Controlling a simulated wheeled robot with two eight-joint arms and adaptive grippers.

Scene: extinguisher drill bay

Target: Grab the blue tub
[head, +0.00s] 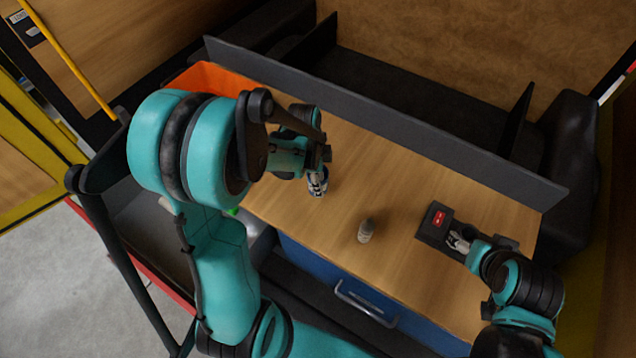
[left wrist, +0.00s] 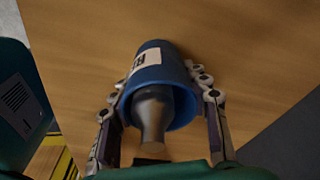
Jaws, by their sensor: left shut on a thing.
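The blue tub (left wrist: 158,70) has a white label with dark print. In the left wrist view it sits between the two fingers of my left gripper (left wrist: 160,105), which is shut on it from both sides. A dark grey bottle-shaped thing (left wrist: 153,112) shows at the tub's open mouth; I cannot tell how deep it goes inside. In the head view my left gripper (head: 318,184) is low over the wooden table, and the tub is mostly hidden by it. My right gripper (head: 458,242) is at a dark box with a red display (head: 439,219); its finger opening is unclear.
A small grey bottle (head: 366,231) stands on the wooden table (head: 385,185) between my grippers. A dark upright panel (head: 400,122) runs along the back edge. An orange bin (head: 205,77) is at the far left. A blue drawer front (head: 330,277) with a handle is below the front edge.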

